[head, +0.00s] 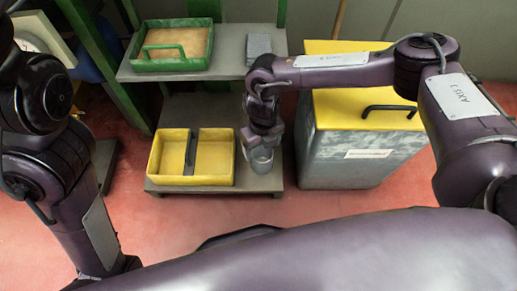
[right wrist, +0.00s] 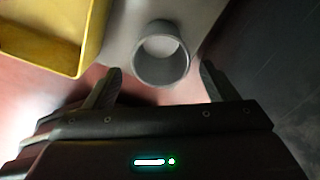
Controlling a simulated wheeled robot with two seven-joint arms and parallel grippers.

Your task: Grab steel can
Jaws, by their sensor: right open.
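The steel can (head: 262,161) is a small grey open-topped cylinder on the lower grey shelf, right of the yellow tray. In the right wrist view the can (right wrist: 161,55) stands upright, its round mouth facing the camera. My right gripper (head: 262,148) is just above the can in the head view, hiding part of it. In the right wrist view the right gripper (right wrist: 158,78) is open, with one finger on each side and the can just beyond the gap between the fingertips. Nothing is held. My left gripper does not show; only left arm links do.
The yellow divided tray (head: 151,160) is close left of the can, also in the right wrist view (right wrist: 85,50). A large grey bin with a yellow lid (head: 340,150) stands close right. Above, the upper shelf (head: 230,50) holds a green tray (head: 140,66) and a grey block (head: 259,45).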

